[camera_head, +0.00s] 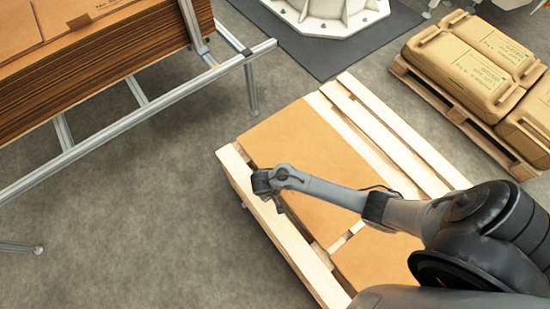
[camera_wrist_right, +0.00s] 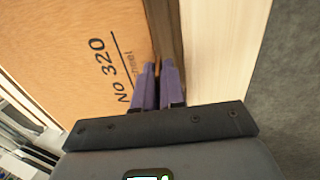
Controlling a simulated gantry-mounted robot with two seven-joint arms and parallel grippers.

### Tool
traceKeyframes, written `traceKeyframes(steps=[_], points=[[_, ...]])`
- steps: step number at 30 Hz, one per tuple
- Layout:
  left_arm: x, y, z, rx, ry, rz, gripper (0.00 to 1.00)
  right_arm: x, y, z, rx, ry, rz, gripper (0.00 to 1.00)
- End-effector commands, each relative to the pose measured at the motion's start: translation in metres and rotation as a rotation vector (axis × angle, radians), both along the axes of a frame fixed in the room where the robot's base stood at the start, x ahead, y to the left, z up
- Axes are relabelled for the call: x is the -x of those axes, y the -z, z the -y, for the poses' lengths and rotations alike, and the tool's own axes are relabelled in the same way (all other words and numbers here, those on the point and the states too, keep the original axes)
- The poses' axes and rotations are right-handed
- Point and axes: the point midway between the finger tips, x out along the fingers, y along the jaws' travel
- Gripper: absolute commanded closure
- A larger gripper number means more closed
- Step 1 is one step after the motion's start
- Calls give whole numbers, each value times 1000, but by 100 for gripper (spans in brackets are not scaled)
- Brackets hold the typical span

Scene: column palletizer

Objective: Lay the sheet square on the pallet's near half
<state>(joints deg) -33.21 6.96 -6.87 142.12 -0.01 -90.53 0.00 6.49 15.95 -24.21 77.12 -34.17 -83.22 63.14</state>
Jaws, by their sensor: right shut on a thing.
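The pallet (camera_head: 284,238) is pale wood and stands on the floor in the middle of the head view. A brown sheet (camera_head: 305,143) lies over its slats at the upper left. Another brown sheet area (camera_head: 372,264) shows below my arm, with bare slats between the two. My right gripper (camera_head: 278,204) is at the left edge of the upper sheet, beside the pallet's left board. In the right wrist view its purple fingers (camera_wrist_right: 158,82) are close together on the edge of the sheet (camera_wrist_right: 75,45), which is printed "No 320". My arm hides part of the sheets. My left gripper is not visible.
A stack of brown sheets (camera_head: 100,55) lies on a metal-framed rack (camera_head: 185,100) at the upper left. Tan sacks (camera_head: 465,65) lie on another pallet (camera_head: 440,98) at the upper right. A white base (camera_head: 325,18) stands on a dark mat.

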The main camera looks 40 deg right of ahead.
Motion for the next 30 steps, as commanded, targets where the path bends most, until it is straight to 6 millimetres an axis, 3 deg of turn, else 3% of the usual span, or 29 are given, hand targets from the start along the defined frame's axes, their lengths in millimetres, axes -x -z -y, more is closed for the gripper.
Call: traceKeyframes(steps=[28,30], points=[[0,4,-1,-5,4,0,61,0,9,0,0,0,0,100],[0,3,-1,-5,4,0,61,0,8,0,0,0,0,83]])
